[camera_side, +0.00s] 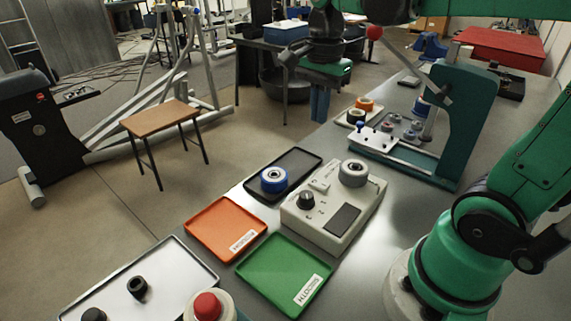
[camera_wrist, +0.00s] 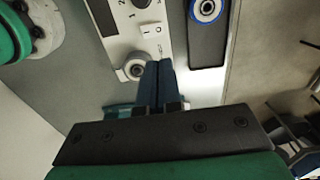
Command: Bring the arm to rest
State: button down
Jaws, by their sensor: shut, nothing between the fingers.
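My gripper (camera_side: 320,118) hangs in the air at the top middle of the side view, its blue fingers pointing down. The fingers are together with nothing between them, as the wrist view also shows (camera_wrist: 158,68). In the side view the fingertips appear above and beyond the black tray (camera_side: 312,159) and the white test device (camera_side: 313,223). In the wrist view the fingers overlap the end of the device (camera_wrist: 118,50). A blue-rimmed wheel (camera_side: 274,179) lies on the black tray, apart from my gripper.
A teal press frame (camera_side: 472,125) stands at the back right, with a small tray holding orange and black rings beside it. An orange tray (camera_side: 222,228) and a green tray (camera_side: 275,270) lie empty in front. A silver tray (camera_side: 185,268) holds black parts near a red button (camera_side: 207,305).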

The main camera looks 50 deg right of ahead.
aim_at(325, 185)
jog(key=shift+w+r, duration=0.1)
jog(key=shift+r, duration=0.55)
jog(key=a+f+n+t, duration=0.6)
jog(key=n+t, duration=0.1)
jog(key=n, duration=1)
jog(key=d+r+m+g, duration=0.6)
jog(key=m+g, duration=0.3)
jog(key=m, duration=0.8)
jog(key=f, duration=0.4)
jog(key=s+f, duration=0.1)
jog(key=f, duration=0.4)
jog(key=s+f, duration=0.1)
jog(key=f, duration=0.4)
jog(key=shift+s+d, duration=0.1)
